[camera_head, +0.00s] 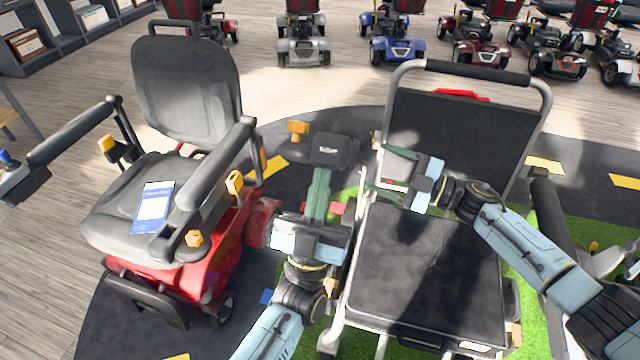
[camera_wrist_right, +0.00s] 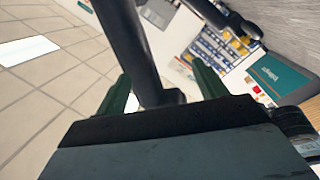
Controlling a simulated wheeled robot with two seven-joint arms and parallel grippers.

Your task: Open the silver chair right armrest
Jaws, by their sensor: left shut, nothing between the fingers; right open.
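The silver chair (camera_head: 541,110) has a silver tube frame, a black backrest and a black seat (camera_head: 430,270), and faces me. A dark upright armrest-like part (camera_head: 548,225) stands at the picture's right of the seat. A black block (camera_head: 334,149) is at the picture's left of the backrest; I cannot tell if it belongs to an armrest. My left gripper (camera_head: 320,185) is shut and empty just below that block. My right gripper (camera_head: 390,168) is open before the backrest's left side. In the right wrist view a dark bar (camera_wrist_right: 135,50) shows between its open fingers (camera_wrist_right: 160,90); contact is unclear.
A red power chair (camera_head: 185,85) with grey armrests stands at the left, a blue-and-white card (camera_head: 153,207) on its seat. Several scooters (camera_head: 395,40) line the back. Dark shelves (camera_head: 60,50) are at the upper left. Wooden floor is free behind the chairs.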

